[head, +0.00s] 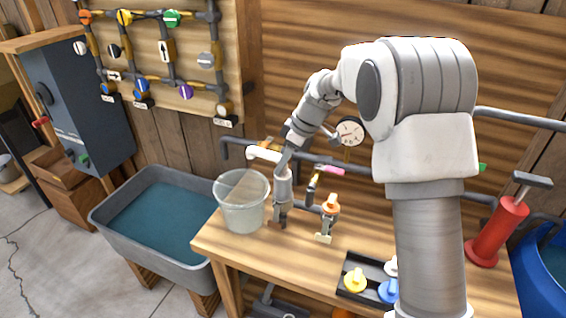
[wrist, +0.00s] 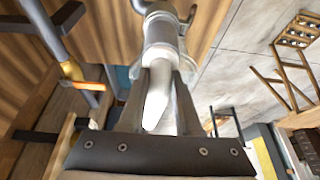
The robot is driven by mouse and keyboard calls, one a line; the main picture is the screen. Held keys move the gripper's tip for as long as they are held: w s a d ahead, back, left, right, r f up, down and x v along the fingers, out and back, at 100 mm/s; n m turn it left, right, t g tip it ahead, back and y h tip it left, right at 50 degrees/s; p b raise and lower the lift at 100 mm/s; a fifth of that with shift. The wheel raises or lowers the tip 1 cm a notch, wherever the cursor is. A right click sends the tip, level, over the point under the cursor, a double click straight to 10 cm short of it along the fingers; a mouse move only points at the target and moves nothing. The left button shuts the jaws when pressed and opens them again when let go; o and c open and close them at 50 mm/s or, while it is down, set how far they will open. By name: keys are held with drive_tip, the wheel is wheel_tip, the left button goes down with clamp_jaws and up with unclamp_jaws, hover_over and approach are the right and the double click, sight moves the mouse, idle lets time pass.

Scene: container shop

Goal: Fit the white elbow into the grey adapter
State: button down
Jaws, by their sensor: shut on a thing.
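The white elbow (head: 264,153) is at the end of my arm in the head view, one white arm of it reaching left above the clear bucket. My gripper (head: 287,158) is shut on it. In the wrist view the white elbow (wrist: 156,95) lies between the two fingers of my gripper (wrist: 160,75). The grey adapter (head: 283,188) stands upright on the bench, directly below the gripper. In the wrist view the grey adapter (wrist: 162,35) lines up just beyond the elbow. The fingers hide the joint, so I cannot tell how deep the elbow sits.
A clear bucket (head: 241,212) stands close to the left of the adapter. An orange-topped fitting (head: 330,204) on a stand is close to the right. A black tray (head: 350,291) with coloured parts lies at the front. A pipe and a gauge (head: 349,131) are behind.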

drive_tip(key=c, duration=0.5)
unclamp_jaws()
drive_tip(key=v, duration=1.7)
drive_tip(key=shift+s+r+p, duration=0.1)
drive_tip(key=shift+r+p, duration=0.15)
drive_tip(key=shift+p, duration=0.1)
drive_tip(key=s+d+r+m+t+h, duration=0.1)
drive_tip(key=s+d+r+m, duration=0.2)
drive_tip(key=s, duration=0.5)
drive_tip(key=s+d+r+m+t+h, duration=0.15)
drive_tip(key=s+m, duration=0.25)
drive_tip(key=s, duration=0.4)
drive_tip(key=s+d+f+m, duration=0.2)
drive_tip(key=s, duration=0.3)
drive_tip(key=s+d+f+m+t+h, duration=0.1)
drive_tip(key=s+f+m, duration=0.1)
drive_tip(key=s, duration=0.3)
drive_tip(key=s+d+f+m+t+h, duration=0.1)
drive_tip(key=s+d+f+m, duration=0.1)
drive_tip(key=s, duration=0.3)
drive_tip(key=shift+s+d+f+m, duration=0.3)
drive_tip(key=shift+d+f+m, duration=0.05)
drive_tip(key=shift+f+m, duration=0.3)
